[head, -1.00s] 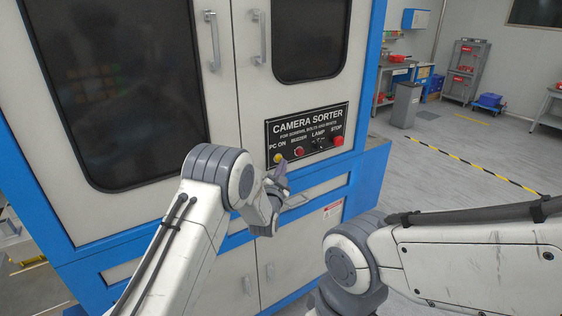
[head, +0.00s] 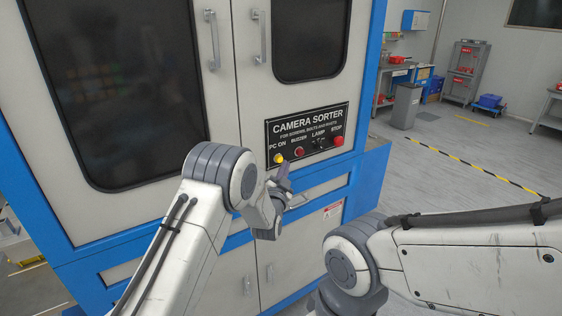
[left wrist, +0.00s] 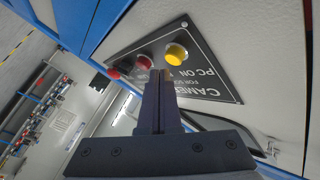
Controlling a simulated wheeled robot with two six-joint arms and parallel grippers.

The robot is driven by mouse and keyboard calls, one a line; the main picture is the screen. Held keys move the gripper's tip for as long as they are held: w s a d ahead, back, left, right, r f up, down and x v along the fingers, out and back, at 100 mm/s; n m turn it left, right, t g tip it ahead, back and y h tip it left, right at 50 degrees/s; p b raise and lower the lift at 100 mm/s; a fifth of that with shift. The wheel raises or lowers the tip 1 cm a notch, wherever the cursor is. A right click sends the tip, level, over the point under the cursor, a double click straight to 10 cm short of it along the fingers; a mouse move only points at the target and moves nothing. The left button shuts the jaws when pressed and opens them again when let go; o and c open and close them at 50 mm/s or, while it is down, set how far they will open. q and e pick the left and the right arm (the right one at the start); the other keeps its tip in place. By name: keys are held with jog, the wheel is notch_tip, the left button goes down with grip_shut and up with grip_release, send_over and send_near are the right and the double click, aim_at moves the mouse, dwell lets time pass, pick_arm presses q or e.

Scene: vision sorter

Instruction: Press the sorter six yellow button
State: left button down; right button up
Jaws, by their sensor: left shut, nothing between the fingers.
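The yellow button (head: 279,159) is at the left end of the black control panel (head: 308,126), under the label PC ON. It looks bright yellow. In the left wrist view the yellow button (left wrist: 175,54) stands out from the panel, just beyond and slightly right of the fingertips. My left gripper (head: 284,172) is shut and empty, its tips just below and beside the button. The closed fingers also show in the left wrist view (left wrist: 158,77). I cannot tell whether the tips touch the button. My right gripper is out of view; only my right arm shows.
A red button (head: 299,152) under BUZZER sits right of the yellow one. The lamp switch (head: 321,145) and red stop button (head: 337,141) are further right. Two door handles (head: 213,40) rise above on the sorter cabinet (head: 237,125). Open floor lies to the right.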

pick_arm(q)
jog(key=shift+s+d+b, duration=0.15)
jog(key=shift+s+d, duration=0.6)
jog(key=shift+s, duration=0.3)
jog(key=shift+s+d+b, duration=0.15)
jog(key=shift+s+d, duration=0.6)
jog(key=shift+s, duration=0.25)
jog(key=s+d+g+h, duration=0.1)
jog(key=s+d+g, duration=0.3)
jog(key=s, duration=0.5)
jog(key=s+d+g+h, duration=0.1)
jog(key=s+d+g, duration=0.1)
jog(key=s+g, duration=0.65)
jog(key=s+a+n+g+y, duration=0.1)
jog(key=s+a, duration=0.4)
jog(key=s, duration=1)
jog(key=s+a+n+g+y, duration=0.1)
jog(key=s+a+g+y, duration=0.2)
jog(key=s, duration=1.1)
jog(key=a+g, duration=0.3)
jog(key=shift+s+f, duration=0.35)
